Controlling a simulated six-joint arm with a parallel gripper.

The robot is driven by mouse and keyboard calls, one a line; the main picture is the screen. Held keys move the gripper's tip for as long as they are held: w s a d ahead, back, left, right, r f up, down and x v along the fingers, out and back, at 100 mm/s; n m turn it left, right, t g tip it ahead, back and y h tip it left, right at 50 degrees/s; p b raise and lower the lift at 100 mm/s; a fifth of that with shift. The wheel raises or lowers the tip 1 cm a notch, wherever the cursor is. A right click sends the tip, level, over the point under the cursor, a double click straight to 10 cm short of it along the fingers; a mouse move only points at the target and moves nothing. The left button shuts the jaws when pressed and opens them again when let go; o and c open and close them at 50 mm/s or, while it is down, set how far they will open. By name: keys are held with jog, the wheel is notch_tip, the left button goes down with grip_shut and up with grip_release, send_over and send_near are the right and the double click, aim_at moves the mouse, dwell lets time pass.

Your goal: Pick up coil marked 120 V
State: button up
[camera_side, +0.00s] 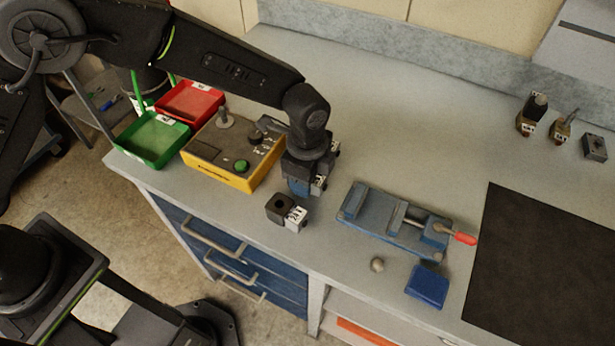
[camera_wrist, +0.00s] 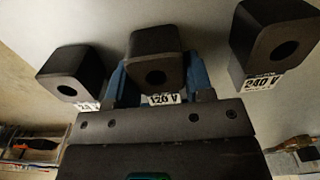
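The coil marked 120 V (camera_wrist: 157,65) is a dark block with a round hole and a white label, in the middle of the wrist view. My gripper (camera_wrist: 160,80) has its blue fingers on either side of this coil, very close to its sides. I cannot tell whether they press on it. In the side view my gripper (camera_side: 302,187) is low over the bench, and a white label (camera_side: 320,183) shows at its right edge. A coil marked 24 (camera_wrist: 72,73) stands to the left in the wrist view, and a coil marked 240 V (camera_wrist: 272,45) to the right.
The 24 V coil (camera_side: 280,208) stands in front of my gripper. A blue vise (camera_side: 390,220) lies to the right, and a yellow control box (camera_side: 235,155) to the left. Red (camera_side: 190,102) and green (camera_side: 150,138) bins stand farther left.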

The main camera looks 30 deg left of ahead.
jog(key=c, duration=0.6)
